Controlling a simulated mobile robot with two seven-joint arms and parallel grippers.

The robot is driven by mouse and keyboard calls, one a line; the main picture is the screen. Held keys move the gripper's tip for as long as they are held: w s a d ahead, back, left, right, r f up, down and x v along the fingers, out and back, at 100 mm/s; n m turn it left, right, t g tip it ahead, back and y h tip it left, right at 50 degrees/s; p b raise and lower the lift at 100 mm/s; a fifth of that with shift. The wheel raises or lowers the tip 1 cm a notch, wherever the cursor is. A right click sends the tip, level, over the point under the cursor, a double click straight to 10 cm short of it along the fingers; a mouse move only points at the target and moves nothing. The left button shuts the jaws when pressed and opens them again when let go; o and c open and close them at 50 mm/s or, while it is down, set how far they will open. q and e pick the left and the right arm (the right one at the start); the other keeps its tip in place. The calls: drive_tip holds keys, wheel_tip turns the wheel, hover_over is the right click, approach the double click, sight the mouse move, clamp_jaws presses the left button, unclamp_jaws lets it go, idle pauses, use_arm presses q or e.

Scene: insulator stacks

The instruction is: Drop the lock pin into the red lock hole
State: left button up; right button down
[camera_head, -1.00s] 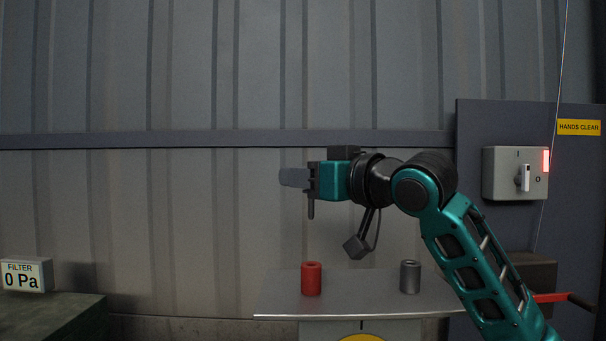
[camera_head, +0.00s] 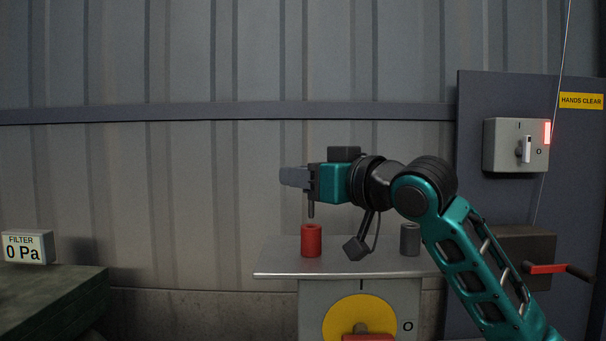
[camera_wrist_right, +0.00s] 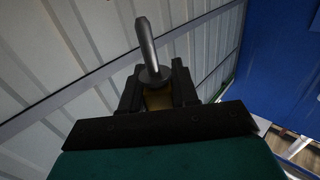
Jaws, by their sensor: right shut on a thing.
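The lock pin (camera_head: 311,210) points straight down from my right gripper (camera_head: 311,183), which is shut on it. In the right wrist view the pin (camera_wrist_right: 147,46) shows as a grey metal rod with a round collar, between the dark fingers. The red lock hole is a red cylinder (camera_head: 311,241) standing on the grey shelf (camera_head: 280,265). The pin is above the red cylinder and looks lined up with it in the head view, with a small gap between tip and top. Depth alignment cannot be told. My left gripper is not in view.
A grey cylinder (camera_head: 410,239) stands on the shelf to the right. Below is a yellow round dial (camera_head: 338,314) with a red handle. At right are a switch box (camera_head: 502,145) with a lit red lamp and a red crank (camera_head: 549,269). A filter gauge (camera_head: 27,247) is at left.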

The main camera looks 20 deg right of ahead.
idle(0.4)
drive_tip(key=shift+p, duration=0.35)
drive_tip(key=shift+p, duration=0.5)
idle(0.9)
drive_tip(key=shift+f+b, duration=0.45)
drive_tip(key=shift+f, duration=0.7)
idle(0.4)
drive_tip(key=c, duration=0.8)
unclamp_jaws()
drive_tip(key=shift+f, duration=0.1)
